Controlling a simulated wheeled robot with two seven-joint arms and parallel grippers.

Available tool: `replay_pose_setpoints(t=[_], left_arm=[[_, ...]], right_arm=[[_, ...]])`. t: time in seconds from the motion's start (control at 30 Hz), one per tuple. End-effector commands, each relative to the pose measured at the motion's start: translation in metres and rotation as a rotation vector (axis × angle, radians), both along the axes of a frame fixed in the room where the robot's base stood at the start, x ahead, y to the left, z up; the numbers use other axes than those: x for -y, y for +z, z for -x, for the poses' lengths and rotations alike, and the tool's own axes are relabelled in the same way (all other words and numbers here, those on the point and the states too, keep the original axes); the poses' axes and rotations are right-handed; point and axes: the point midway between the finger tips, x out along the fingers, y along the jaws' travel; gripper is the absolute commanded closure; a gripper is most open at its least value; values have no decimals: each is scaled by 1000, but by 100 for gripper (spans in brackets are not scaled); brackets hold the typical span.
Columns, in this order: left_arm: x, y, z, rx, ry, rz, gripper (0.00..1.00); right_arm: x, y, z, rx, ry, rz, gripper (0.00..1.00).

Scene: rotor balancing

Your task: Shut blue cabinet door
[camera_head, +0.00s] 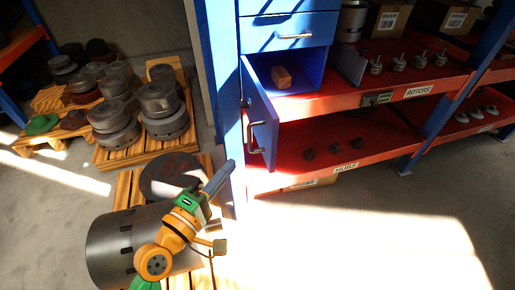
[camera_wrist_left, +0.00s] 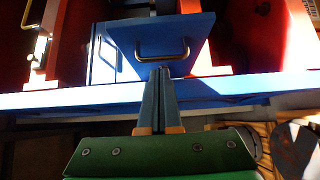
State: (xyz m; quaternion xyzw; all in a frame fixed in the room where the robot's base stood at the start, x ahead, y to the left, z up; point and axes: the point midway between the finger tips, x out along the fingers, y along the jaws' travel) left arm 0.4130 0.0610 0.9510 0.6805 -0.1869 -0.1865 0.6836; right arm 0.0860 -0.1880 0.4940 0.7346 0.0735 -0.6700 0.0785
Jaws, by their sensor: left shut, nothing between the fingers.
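The blue cabinet door (camera_head: 262,112) stands open, swung out toward the front from the left side of the cabinet. Its metal handle (camera_head: 254,140) is on its lower part. The open compartment (camera_head: 308,72) shows a small brown block (camera_head: 282,77) inside. My left gripper (camera_head: 228,168) is shut and empty, just left of and below the door, with its fingers pointing up and right. In the left wrist view, the shut fingers (camera_wrist_left: 160,73) point at the door (camera_wrist_left: 190,38), just below its handle (camera_wrist_left: 162,50); I cannot tell whether they touch it. My right gripper is not in view.
A blue rack post (camera_head: 222,70) stands beside the cabinet. Red shelves (camera_head: 400,90) hold rotors and small parts at the right. Stacked metal discs (camera_head: 165,110) lie on pallets at the left, with a large grey cylinder (camera_head: 110,245) in front. The floor at the lower right is clear.

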Motion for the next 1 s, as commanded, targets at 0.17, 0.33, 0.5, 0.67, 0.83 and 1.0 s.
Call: replay_pose_setpoints(t=[0.17,0.33,0.5,0.67,0.83,1.0], left_arm=[[21,3,-34,2,-2,2,100],[45,3,-55,-2,-2,3,100],[64,1,-60,-2,-1,-1,100],[70,0,-61,1,0,-3,100],[69,0,-61,0,0,-4,100],[70,-1,-61,0,-3,-4,100]], right_arm=[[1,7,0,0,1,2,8],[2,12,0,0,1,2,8],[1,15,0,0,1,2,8],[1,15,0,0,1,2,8],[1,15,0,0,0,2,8],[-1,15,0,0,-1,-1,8]])
